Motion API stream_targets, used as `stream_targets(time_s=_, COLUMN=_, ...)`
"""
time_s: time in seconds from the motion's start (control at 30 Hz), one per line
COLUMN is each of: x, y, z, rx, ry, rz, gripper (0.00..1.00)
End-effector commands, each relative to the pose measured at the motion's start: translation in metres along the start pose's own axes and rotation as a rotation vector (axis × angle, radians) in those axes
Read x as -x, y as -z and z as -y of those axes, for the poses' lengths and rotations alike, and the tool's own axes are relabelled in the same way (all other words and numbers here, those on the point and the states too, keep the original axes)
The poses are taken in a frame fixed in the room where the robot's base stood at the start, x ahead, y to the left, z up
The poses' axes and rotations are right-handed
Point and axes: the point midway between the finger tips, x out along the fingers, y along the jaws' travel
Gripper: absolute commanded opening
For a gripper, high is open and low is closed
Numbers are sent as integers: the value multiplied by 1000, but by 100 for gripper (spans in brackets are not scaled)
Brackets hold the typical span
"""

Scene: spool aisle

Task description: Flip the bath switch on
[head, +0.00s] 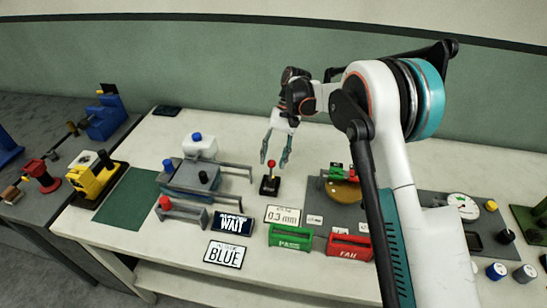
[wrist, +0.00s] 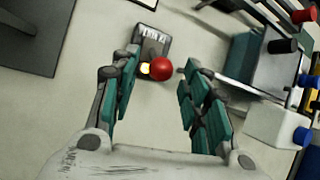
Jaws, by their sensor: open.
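The switch is a small black box (head: 270,187) with a red ball knob (head: 271,163) on a short lever, standing on the white table. In the wrist view its box (wrist: 152,40) carries a pale label too small to read for sure, with a yellow spot beside the red knob (wrist: 161,68). My gripper (head: 276,157) points down above the switch. In the wrist view the gripper (wrist: 157,72) is open, with the red knob between its fingertips. Whether a finger touches the knob cannot be told.
A blue-grey tank (head: 195,178) with a white jug (head: 200,146) stands left of the switch. A "0.3 mm" card (head: 283,215), a "WAIT" display (head: 232,224), a green PASS bin (head: 290,238) and a red FAIL bin (head: 349,247) lie nearer the front edge. My arm hides part of the right side.

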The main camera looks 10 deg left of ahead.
Motion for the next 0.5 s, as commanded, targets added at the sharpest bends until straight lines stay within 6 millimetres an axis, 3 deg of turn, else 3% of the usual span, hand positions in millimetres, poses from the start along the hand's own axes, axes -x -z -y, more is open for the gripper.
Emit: stream_targets(time_s=0.5, x=92, y=0, z=0, rx=-1, ry=0, rz=0, gripper=42)
